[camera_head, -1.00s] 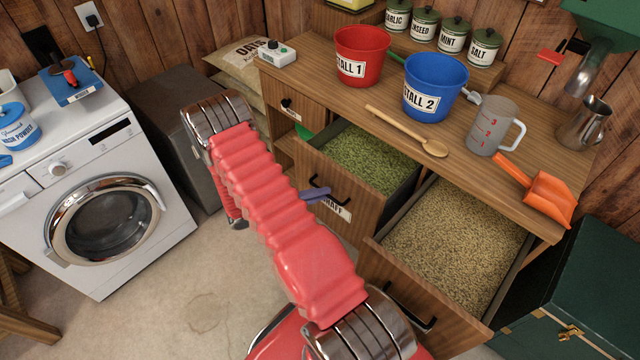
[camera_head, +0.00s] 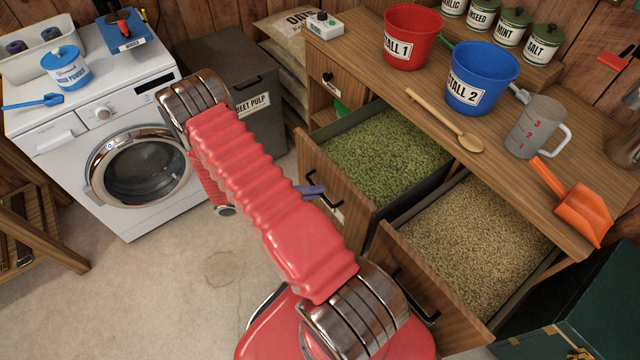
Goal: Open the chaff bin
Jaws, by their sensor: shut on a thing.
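The chaff bin (camera_head: 350,196) is a wooden-fronted drawer full of green chaff (camera_head: 385,152), pulled well out of the cabinet. My gripper (camera_head: 310,191) shows only as a bluish-purple finger at this handle; the rest is behind my arm. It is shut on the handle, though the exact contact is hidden.
A second drawer (camera_head: 475,235) with tan grain stands open to the right. The wooden counter (camera_head: 410,85) above bears a red bucket (camera_head: 411,38), a blue bucket (camera_head: 480,80), a spoon, a jug and an orange scoop. Clear floor (camera_head: 180,270) lies left, before the washing machine (camera_head: 140,170).

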